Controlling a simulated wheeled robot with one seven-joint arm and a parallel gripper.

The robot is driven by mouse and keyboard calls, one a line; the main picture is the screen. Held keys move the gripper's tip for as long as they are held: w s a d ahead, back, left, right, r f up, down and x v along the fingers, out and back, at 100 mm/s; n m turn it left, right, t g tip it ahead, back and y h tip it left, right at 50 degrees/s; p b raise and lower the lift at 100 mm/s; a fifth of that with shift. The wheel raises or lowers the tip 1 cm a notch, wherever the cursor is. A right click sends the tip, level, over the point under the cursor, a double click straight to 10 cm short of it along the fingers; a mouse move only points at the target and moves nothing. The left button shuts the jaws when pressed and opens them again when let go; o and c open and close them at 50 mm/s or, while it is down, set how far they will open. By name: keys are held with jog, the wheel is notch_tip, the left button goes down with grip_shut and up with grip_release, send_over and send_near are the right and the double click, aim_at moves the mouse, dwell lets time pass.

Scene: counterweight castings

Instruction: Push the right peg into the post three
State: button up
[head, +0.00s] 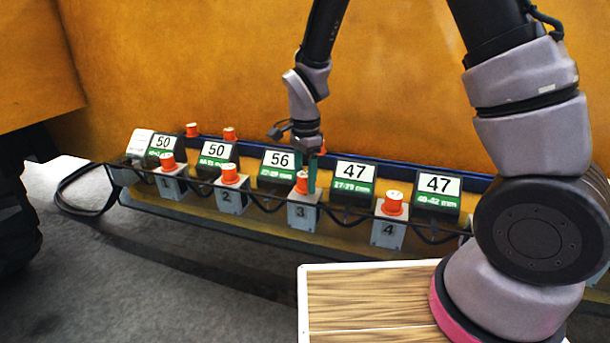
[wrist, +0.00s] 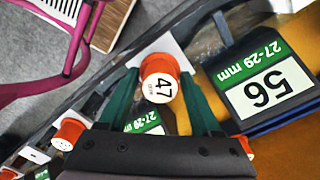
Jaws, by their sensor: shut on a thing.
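My gripper (head: 308,186) is at post three (head: 303,213), pointing down with its green fingers. In the wrist view, my gripper (wrist: 160,76) is shut on an orange peg (wrist: 161,84), one finger on each side. The peg's white top reads 47. It also shows in the head view (head: 300,184), at the top of post three, partly hidden by a finger. I cannot tell how deep it sits. Other orange pegs stand on post one (head: 168,162), post two (head: 229,174) and post four (head: 393,203).
Signs stand behind the posts, among them a 56 sign (head: 279,164) and a 47 sign (head: 354,178). Two more orange pegs (head: 192,130) show behind at left. Black cables loop between posts. A wood-topped surface (head: 375,290) is in front.

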aim_at(305, 174)
jog(key=shift+f, duration=0.75)
jog(key=o, duration=1.5)
jog(key=shift+c, duration=0.2)
notch_tip(305, 174, up, 10)
jog(key=shift+f, duration=0.1)
jog(key=shift+r, duration=0.5)
